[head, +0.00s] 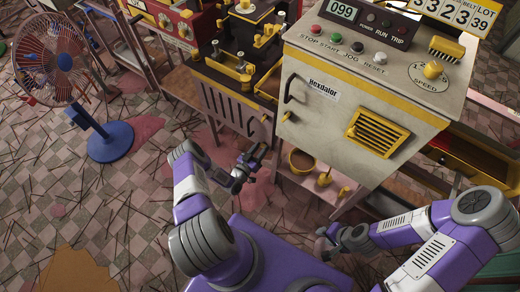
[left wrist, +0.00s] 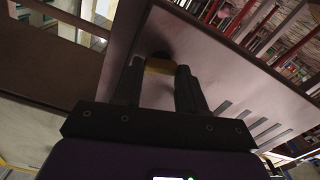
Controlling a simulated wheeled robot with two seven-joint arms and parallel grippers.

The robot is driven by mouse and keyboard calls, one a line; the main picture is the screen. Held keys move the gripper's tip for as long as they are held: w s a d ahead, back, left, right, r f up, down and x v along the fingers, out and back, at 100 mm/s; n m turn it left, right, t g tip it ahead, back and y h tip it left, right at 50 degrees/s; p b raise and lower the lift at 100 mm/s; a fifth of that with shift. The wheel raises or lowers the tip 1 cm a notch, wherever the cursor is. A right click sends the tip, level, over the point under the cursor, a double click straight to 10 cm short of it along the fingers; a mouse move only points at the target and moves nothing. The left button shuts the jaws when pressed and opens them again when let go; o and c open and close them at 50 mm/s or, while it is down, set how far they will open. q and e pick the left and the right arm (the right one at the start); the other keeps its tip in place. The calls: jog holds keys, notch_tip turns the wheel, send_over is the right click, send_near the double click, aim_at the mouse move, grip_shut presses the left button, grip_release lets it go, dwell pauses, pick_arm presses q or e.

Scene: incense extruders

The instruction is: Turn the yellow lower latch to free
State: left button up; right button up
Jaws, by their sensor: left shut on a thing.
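The yellow lower latch (left wrist: 158,66) shows in the left wrist view as a small yellow piece on a plain panel. My left gripper (left wrist: 160,85) has a finger on each side of it and is shut on it. In the head view my left gripper (head: 254,157) is low in front of the slotted panel (head: 228,106) of the dark and yellow machine, and it hides the latch there. The latch's exact angle is hard to tell. My right gripper (head: 323,246) is low at the centre right, away from the machines; its fingers are too small to read.
A cream Hexdalor cabinet (head: 335,135) with a yellow vent stands just right of my left gripper. A fan (head: 100,125) with a blue base stands at left. Thin sticks litter the tiled floor.

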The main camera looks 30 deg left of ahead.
pick_arm(q)
jog(key=n, duration=1.1)
jog(key=shift+a+f+n, duration=0.15)
jog(key=shift+f+n, duration=0.05)
jog(key=shift+n, duration=0.1)
dwell(0.4)
jog(key=o, duration=1.1)
jog(key=shift+c, duration=0.2)
jog(key=s+p, duration=0.1)
jog(key=s, duration=0.6)
jog(key=shift+s+a+p, duration=0.3)
jog(key=shift+p, duration=0.1)
